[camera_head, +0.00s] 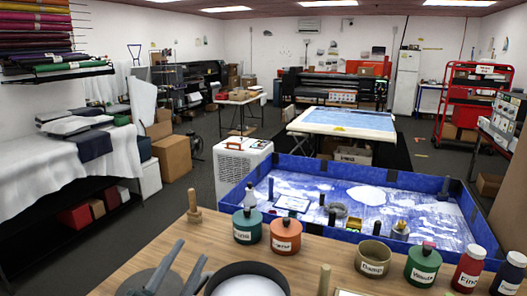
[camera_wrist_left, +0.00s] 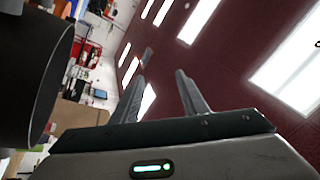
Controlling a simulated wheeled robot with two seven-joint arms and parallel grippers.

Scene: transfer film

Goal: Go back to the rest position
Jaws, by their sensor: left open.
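My left gripper (camera_head: 192,250) is low in the head view, at the left front of the wooden table. Its two grey fingers point up and stand apart, with nothing between them. In the left wrist view the same open fingers (camera_wrist_left: 164,64) show against the dark red ceiling and bright lamps. A round black-rimmed vessel (camera_head: 246,266) with a pale inside is just right of the gripper, cut off by the lower edge. My right gripper is in neither view.
The wooden table (camera_head: 130,260) carries a teal jar (camera_head: 247,226), an orange jar (camera_head: 285,235), several other labelled jars and a wooden peg (camera_head: 193,205). A blue-walled tray (camera_head: 352,167) holding small items lies behind. A dark cylindrical thing (camera_wrist_left: 35,75) fills the wrist view's left side.

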